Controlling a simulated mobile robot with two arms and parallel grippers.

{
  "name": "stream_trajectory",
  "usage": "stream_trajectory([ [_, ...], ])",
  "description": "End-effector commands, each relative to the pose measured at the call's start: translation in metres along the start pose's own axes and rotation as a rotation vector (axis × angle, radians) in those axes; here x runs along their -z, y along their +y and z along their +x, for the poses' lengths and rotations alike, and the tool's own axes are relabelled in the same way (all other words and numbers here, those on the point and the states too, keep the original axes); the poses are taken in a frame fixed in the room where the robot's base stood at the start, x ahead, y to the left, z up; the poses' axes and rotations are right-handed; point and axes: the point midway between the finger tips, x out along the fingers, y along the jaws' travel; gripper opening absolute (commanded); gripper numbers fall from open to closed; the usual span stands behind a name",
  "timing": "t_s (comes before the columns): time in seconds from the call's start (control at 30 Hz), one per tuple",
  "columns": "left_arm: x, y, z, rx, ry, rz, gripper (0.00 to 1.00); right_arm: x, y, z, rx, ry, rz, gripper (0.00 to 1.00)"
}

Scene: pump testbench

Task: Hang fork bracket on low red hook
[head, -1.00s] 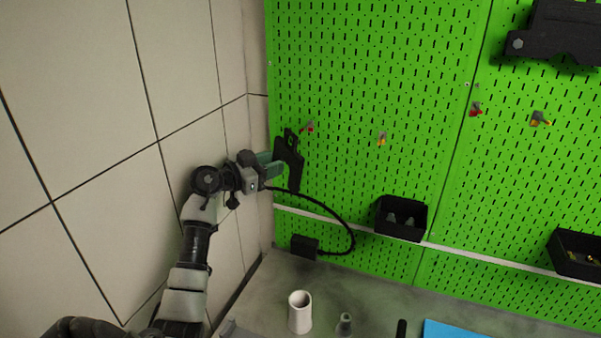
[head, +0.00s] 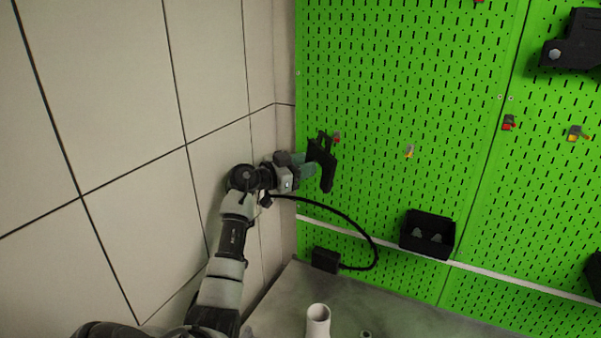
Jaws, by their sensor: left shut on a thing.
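The black fork bracket (head: 322,165) is held upright close to the left part of the green pegboard. My left gripper (head: 309,166), with greenish fingers, is shut on it from the left. A small red hook (head: 336,137) shows just right of the bracket's upper end; its base is partly hidden behind the bracket. I cannot tell whether the bracket touches the hook. Another red hook (head: 509,123) sits farther right on the board. My right gripper is not in view.
Yellow-tipped hooks (head: 409,151) and (head: 575,132) are on the pegboard. A black bin (head: 428,236) hangs lower down. A black cable (head: 352,222) loops below my gripper to a black box (head: 326,260). A white cup (head: 318,321) stands on the grey bench. The tiled wall (head: 100,120) is close on the left.

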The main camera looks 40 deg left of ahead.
Motion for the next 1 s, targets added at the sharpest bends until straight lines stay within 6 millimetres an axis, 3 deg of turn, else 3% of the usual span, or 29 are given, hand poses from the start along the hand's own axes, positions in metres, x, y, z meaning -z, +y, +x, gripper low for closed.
stream_trajectory([
  [0.73,-0.006,-0.021,0.036,0.003,0.007,0.0,0.0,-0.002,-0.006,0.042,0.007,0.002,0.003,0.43],
  [1.0,-0.011,-0.025,0.045,0.003,0.003,0.0,0.0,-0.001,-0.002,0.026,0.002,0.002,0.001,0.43],
])
